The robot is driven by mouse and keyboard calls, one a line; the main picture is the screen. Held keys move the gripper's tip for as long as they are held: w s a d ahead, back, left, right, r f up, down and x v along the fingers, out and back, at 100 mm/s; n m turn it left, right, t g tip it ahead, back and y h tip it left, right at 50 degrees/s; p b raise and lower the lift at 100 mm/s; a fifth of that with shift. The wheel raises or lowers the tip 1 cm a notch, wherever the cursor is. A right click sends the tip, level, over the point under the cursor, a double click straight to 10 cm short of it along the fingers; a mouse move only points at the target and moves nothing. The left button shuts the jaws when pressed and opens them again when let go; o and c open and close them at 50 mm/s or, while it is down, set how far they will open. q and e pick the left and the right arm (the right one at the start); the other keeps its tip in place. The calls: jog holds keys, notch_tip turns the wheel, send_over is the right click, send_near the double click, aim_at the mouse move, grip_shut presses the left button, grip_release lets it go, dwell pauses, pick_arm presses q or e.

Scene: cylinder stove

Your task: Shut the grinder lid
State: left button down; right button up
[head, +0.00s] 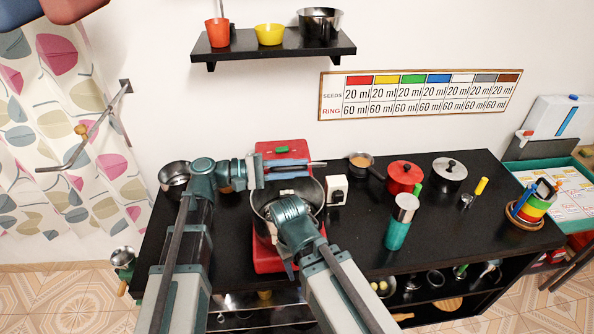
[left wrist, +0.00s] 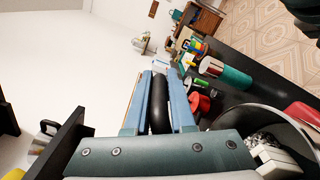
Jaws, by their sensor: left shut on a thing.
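The grinder stands at the middle of the black counter, with a red base (head: 268,258), a wide metal bowl (head: 262,196) and a red upper part (head: 281,148) bearing a green button, upright behind the bowl. My left gripper (head: 304,168) lies across the front of that red part, above the bowl's back rim. In the left wrist view its blue fingers (left wrist: 160,100) are shut on a black rounded bar (left wrist: 159,112). I cannot tell for sure that this bar belongs to the lid. My right arm reaches over the bowl; its fingertips are hidden in the head view.
A white switch box (head: 336,190) stands right of the bowl. Further right are a teal cylinder (head: 398,232), a red pot (head: 404,177) and a lidded steel pot (head: 449,172). A shelf (head: 272,47) with cups hangs above.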

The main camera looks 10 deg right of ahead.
pick_arm(q)
jog(key=s+f+m+b, duration=0.3)
jog(key=f+b, duration=0.5)
jog(key=f, duration=0.1)
jog(key=s+f+m+b, duration=0.3)
jog(key=f+b, duration=0.6)
jog(key=shift+s+f+m+b, duration=0.15)
jog(key=shift+m+b, duration=0.15)
jog(key=c, duration=0.8)
grip_release()
jog(key=shift+a, duration=0.1)
jog(key=a, duration=1.3)
jog(key=shift+a, duration=0.35)
